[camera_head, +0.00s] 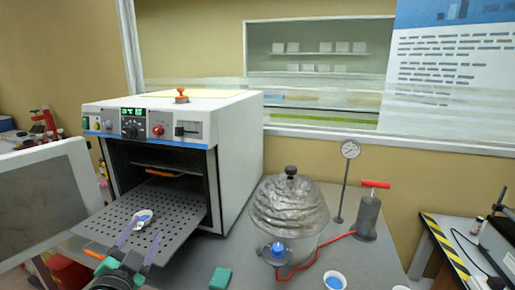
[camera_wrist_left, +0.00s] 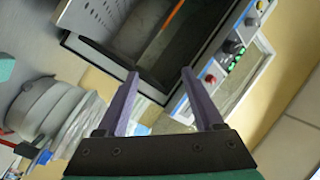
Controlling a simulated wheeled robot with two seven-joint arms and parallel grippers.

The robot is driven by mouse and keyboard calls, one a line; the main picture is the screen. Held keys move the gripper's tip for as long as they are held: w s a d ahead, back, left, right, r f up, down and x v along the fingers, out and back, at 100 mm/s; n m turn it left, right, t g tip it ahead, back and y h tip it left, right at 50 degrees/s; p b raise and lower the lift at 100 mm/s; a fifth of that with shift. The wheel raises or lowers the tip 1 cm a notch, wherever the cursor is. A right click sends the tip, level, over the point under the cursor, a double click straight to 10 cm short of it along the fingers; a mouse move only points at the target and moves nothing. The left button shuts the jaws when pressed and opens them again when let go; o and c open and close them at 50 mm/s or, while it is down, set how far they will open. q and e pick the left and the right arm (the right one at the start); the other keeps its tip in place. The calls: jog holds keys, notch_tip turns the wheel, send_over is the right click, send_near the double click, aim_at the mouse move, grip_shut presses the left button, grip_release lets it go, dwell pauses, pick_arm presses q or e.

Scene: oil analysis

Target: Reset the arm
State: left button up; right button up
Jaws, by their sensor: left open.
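My left gripper (camera_head: 147,230) reaches in from the bottom left, its two purple fingers apart and nothing between them. It is over the front of the pulled-out perforated shelf (camera_head: 178,213) of the white oven (camera_head: 232,130). A small white dish (camera_head: 143,215) with something blue in it sits on that shelf, just beyond the fingertips. In the left wrist view, the open gripper (camera_wrist_left: 160,75) faces the oven's dark opening (camera_wrist_left: 160,45); the dish does not show there. My right gripper is not in view.
A grey-lidded round vessel (camera_head: 290,208) stands right of the oven, joined by a red hose to a pump (camera_head: 368,215). A gauge (camera_head: 350,150) stands behind. A white dish with blue contents (camera_head: 334,281) and a green block (camera_head: 220,278) are at the front.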

pick_arm(q)
jog(key=s+a+f+n+g+y, duration=0.1)
jog(key=s+f+n+g, duration=0.25)
jog(key=f, duration=0.55)
jog(key=s+f+n+g, duration=0.2)
jog(key=s+f+g, duration=0.3)
jog(key=f, duration=0.3)
jog(key=s+d+f+n+g+h, duration=0.1)
jog(key=s+d+f+g, duration=0.1)
jog(key=s+f+g, duration=0.3)
jog(key=s+d+f+g+h, duration=0.1)
jog(key=s+d+f, duration=0.25)
jog(key=s, duration=0.35)
notch_tip(320, 180, down, 23)
jog(key=s+a+g, duration=0.1)
jog(key=s, duration=0.2)
jog(key=s+a+f+g, duration=0.1)
jog(key=s+a+f, duration=0.2)
jog(key=s+f, duration=1.2)
jog(key=shift+s, duration=0.65)
jog(key=shift+g, duration=0.25)
jog(key=shift+c, duration=0.3)
